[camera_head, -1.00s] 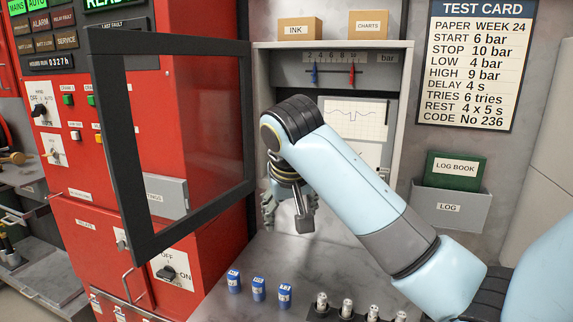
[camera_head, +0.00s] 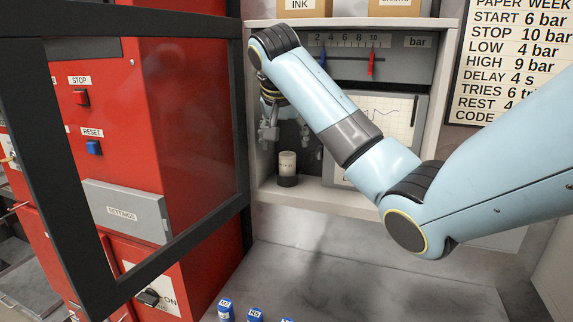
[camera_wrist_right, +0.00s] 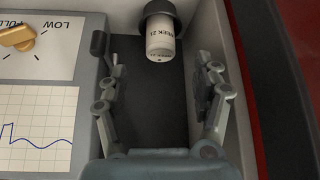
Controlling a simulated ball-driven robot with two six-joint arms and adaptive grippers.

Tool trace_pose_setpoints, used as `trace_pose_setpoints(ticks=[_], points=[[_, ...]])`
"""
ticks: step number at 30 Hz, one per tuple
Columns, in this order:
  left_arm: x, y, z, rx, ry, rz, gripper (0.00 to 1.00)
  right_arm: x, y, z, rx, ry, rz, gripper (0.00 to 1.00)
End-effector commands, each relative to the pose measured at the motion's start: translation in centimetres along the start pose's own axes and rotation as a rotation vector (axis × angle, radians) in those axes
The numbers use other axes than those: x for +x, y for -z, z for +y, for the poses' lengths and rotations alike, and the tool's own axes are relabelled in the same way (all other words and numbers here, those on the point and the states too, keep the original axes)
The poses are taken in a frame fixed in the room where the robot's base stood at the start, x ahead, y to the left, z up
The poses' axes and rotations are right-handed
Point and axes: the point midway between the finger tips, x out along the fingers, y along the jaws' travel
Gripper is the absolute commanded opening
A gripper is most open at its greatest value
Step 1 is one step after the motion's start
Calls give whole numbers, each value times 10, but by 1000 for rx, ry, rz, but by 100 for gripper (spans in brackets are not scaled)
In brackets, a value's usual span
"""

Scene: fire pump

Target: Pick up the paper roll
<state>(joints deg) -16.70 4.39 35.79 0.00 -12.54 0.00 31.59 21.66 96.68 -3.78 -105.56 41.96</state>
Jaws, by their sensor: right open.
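The paper roll (camera_head: 287,163) is a small white cylinder on a dark round base, upright on the shelf inside the open cabinet. In the right wrist view the roll (camera_wrist_right: 160,42) shows "WEEK 21" lettering, just beyond the fingertips. My right gripper (camera_head: 290,138) hangs above the roll in the head view, partly hidden by its own arm. In the right wrist view the gripper (camera_wrist_right: 163,78) is open and empty, one finger at each side, with the roll lined up near the gap. No touch shows. My left gripper is out of view.
The dark-framed glass door (camera_head: 35,130) stands open at left. The chart recorder (camera_wrist_right: 45,120) lies close beside one finger, and the cabinet wall is close to the other. Blue cartridges (camera_head: 226,309) stand on the bench (camera_head: 350,270), whose middle is clear.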

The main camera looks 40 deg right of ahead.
Motion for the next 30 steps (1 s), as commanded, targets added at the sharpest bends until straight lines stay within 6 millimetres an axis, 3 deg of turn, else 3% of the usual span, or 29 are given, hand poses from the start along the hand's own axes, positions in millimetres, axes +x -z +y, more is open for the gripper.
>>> trace_pose_setpoints(ticks=[3,7,18,26,30], points=[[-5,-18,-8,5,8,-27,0,16,1,0,-1,-1,-1,67],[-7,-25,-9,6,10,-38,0,26,1,0,-1,1,0,67],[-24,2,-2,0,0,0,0,74,7,-1,-1,1,-1,67],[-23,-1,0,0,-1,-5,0,78,6,-2,-1,3,1,67],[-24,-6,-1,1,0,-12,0,78,6,-2,-2,2,1,48]])
